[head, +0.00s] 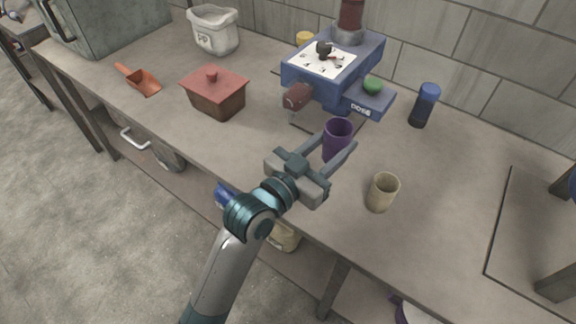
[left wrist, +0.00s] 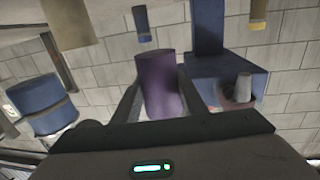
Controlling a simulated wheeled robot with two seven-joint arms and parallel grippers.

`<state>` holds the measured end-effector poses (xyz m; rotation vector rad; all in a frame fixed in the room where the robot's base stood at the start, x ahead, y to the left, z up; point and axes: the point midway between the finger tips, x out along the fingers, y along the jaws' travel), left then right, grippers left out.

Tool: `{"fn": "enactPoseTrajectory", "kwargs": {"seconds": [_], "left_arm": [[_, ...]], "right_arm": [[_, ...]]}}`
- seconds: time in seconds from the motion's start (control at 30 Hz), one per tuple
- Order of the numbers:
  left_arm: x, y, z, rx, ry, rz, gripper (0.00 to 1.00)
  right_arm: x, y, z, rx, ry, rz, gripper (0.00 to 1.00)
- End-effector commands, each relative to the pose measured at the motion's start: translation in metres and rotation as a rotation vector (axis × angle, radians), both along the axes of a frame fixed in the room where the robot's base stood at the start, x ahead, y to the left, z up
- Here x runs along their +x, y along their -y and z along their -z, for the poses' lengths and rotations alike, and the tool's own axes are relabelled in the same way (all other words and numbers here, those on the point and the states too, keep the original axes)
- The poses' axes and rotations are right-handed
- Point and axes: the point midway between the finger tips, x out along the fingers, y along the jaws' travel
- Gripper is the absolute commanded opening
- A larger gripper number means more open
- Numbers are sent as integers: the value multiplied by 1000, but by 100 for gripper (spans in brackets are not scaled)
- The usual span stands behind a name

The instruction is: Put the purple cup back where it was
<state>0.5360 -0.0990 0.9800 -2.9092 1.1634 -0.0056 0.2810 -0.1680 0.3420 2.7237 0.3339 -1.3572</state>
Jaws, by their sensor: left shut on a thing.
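The purple cup (head: 337,137) is upright between the fingers of my left gripper (head: 338,150) in the head view, in front of the blue machine. The gripper is shut on it. In the left wrist view the purple cup (left wrist: 161,85) fills the middle between the two fingers. Whether its base touches the bench cannot be told. My right gripper is not in view.
On the bench (head: 440,185) stand a blue machine (head: 335,65) behind the cup, a beige cup (head: 382,192) to the right and a dark blue-topped container (head: 424,105). A red lidded box (head: 215,92), an orange scoop (head: 138,79) and a white bin (head: 213,30) are left.

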Motion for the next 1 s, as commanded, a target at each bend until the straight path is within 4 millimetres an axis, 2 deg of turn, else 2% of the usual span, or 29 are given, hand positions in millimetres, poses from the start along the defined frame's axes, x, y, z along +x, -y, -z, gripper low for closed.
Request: {"fn": "enactPoseTrajectory", "kwargs": {"seconds": [0.27, 0.73, 1.0], "left_arm": [[10, -17, 11, 4, 0, -2, 15], [51, -88, 62, 5, -1, -2, 15], [59, -102, 70, 1, 1, -2, 15]], "right_arm": [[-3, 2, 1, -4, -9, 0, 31], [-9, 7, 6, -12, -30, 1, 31], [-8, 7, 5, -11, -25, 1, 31]]}}
